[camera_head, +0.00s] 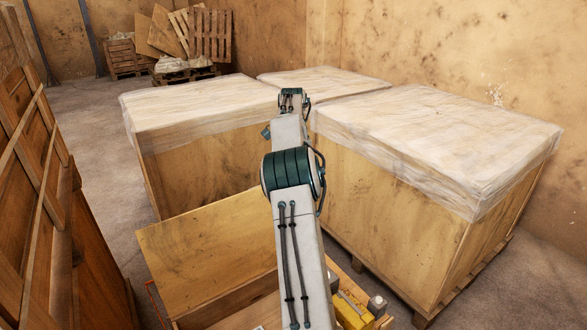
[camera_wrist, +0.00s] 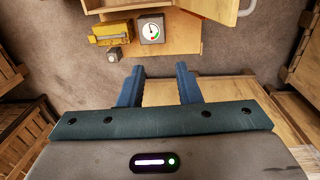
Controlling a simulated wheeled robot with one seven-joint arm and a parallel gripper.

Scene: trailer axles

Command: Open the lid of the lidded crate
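The lidded crate (camera_head: 228,304) is low in the head view, partly hidden behind my arm. Its wooden lid (camera_head: 208,248) stands raised at the crate's far side, tilted up, with part of the crate's inside showing below it. In the wrist view, part of the crate (camera_wrist: 124,4) and a wooden panel that looks like the lid (camera_wrist: 212,8) show at the top edge, cut off by the frame. My gripper (camera_wrist: 160,70) has its two blue fingers apart with nothing between them, clear of the crate. The head view does not show the fingers clearly.
A yellow object (camera_head: 352,312) and a small gauge box (camera_wrist: 151,29) sit on a wooden surface beside the crate. Large wrapped crates (camera_head: 430,140) stand beyond and to the right. A wooden structure (camera_head: 40,200) stands at left. Floor (camera_head: 95,130) is bare at back left.

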